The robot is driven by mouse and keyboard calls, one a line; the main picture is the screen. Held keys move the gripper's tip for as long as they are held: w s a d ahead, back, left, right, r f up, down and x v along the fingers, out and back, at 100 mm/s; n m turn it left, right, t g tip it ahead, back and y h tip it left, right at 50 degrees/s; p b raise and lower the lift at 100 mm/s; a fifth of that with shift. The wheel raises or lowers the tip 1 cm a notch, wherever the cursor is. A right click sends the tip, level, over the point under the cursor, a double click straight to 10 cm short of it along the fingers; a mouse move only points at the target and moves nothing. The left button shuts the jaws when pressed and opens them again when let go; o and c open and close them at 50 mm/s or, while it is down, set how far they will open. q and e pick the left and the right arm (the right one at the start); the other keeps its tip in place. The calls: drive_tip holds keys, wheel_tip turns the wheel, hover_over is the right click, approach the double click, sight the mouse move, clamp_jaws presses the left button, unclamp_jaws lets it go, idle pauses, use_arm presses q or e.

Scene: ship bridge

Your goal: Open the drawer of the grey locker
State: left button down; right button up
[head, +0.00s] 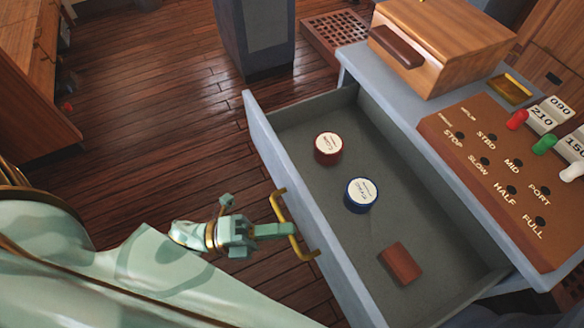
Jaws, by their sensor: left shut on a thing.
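The grey locker (362,66) stands at the right, and its drawer (312,215) is pulled well out to the left. A brass handle (281,208) sits on the drawer's front. My left gripper (283,231) is shut on this handle. Inside the drawer are a red round tin (328,148), a blue round tin (360,195) and a red-brown block (401,263). The drawer's near right corner is partly hidden under the locker top. My right gripper is not in view.
On the locker top are a wooden box (440,45) and a brown board (505,170) with labelled holes and coloured pegs. A brass tray (511,89) lies beside them. Wooden floor (150,120) is open left of the drawer. A dark pillar (255,40) stands behind.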

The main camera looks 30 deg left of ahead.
use_arm(q)
drive_tip(key=shift+s, duration=0.1)
drive_tip(key=c, duration=1.5)
unclamp_jaws()
drive_tip(key=shift+a, duration=0.1)
drive_tip(key=v, duration=1.6)
